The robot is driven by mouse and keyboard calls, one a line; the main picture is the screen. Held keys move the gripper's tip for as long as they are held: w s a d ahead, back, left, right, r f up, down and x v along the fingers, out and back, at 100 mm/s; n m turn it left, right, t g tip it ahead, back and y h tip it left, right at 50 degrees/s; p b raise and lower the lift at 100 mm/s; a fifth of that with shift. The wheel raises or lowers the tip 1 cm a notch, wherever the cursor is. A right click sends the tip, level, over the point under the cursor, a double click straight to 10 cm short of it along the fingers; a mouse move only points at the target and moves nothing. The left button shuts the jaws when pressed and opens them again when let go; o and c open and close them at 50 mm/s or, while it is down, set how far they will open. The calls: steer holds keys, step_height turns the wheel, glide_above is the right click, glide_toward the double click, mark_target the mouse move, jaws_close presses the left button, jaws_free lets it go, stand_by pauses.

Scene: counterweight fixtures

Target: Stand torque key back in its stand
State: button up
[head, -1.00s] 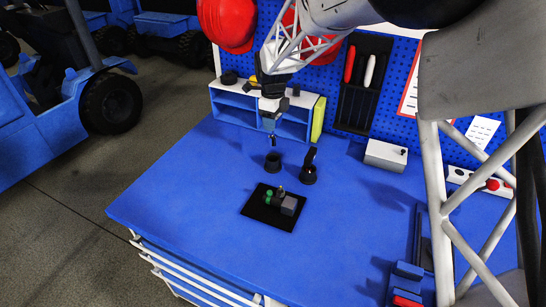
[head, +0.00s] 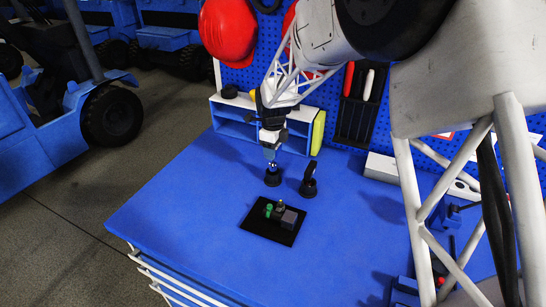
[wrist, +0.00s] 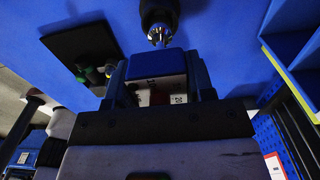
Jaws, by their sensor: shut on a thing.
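My gripper (head: 270,152) points down over the blue bench and is shut on the torque key (head: 272,166), a small part with a shiny end below the fingers. The key is at the mouth of the left black round stand (head: 272,179). I cannot tell whether it is inside or just above. In the wrist view the gripper (wrist: 160,78) shows from behind, with a blue and white piece between the fingers. A black cylinder with small shiny prongs (wrist: 159,24) is just beyond it, probably the stand. The key is mostly hidden.
A second black round holder (head: 308,188) with an upright dark piece stands close to the right. A black tray (head: 255,226) with green pieces and a grey block lies in front. A blue shelf (head: 234,128) is behind. The bench's left part is clear.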

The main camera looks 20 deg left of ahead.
mark_target(273, 163)
steer(key=shift+f, duration=1.65)
steer(key=shift+f, duration=0.6)
steer(key=o, duration=1.2)
steer(key=shift+r, duration=0.15)
step_height(273, 163, up, 13)
steer(key=shift+f, duration=0.1)
steer(key=shift+d, duration=0.1)
